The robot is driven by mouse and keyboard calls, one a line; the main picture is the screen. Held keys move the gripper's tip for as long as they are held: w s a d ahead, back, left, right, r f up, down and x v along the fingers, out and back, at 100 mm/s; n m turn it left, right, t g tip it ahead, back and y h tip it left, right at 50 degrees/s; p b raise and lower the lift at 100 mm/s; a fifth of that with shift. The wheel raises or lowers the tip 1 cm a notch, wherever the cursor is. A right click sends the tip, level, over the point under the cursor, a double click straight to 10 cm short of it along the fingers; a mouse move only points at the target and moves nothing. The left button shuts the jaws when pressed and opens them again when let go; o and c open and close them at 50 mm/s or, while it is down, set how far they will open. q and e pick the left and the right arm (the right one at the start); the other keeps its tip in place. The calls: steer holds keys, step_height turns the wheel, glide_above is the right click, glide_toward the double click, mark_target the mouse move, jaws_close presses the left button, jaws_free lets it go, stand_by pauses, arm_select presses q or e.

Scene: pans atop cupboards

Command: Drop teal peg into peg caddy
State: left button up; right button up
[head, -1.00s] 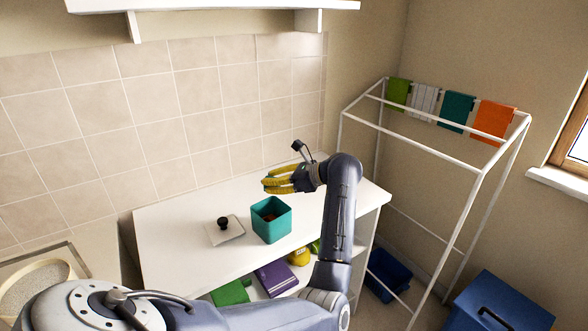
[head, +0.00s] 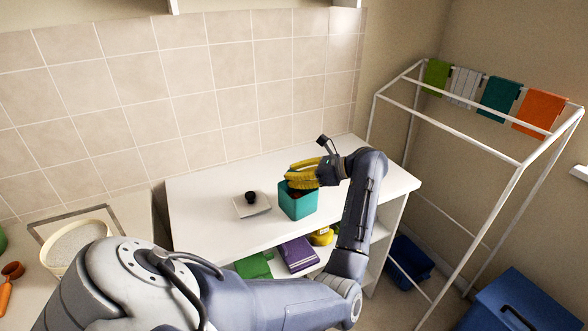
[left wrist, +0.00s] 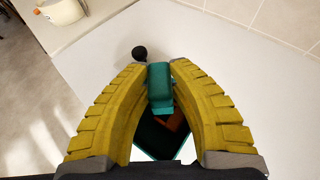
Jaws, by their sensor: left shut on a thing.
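My left gripper (head: 303,174) has yellow ribbed fingers and is over the peg caddy, a teal open box (head: 298,205) on the white cupboard top. In the left wrist view, the fingers are shut on the teal peg (left wrist: 160,88), which sits between the fingertips above the caddy's opening. An orange-brown thing (left wrist: 177,121) shows inside the caddy (left wrist: 140,152) below it. In the head view the fingers hide the peg. My right gripper is not in view.
A square lid with a black knob (head: 251,203) lies on the cupboard top (head: 210,231), left of the caddy. A white drying rack (head: 450,138) with several cloths stands to the right. Shelves below hold a purple item (head: 298,253) and a green one (head: 254,266).

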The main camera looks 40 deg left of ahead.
arm_select(q)
steer(key=shift+f, duration=0.8)
steer(key=o, duration=1)
steer(key=v, duration=1.2)
steer(key=shift+w+f, duration=0.1)
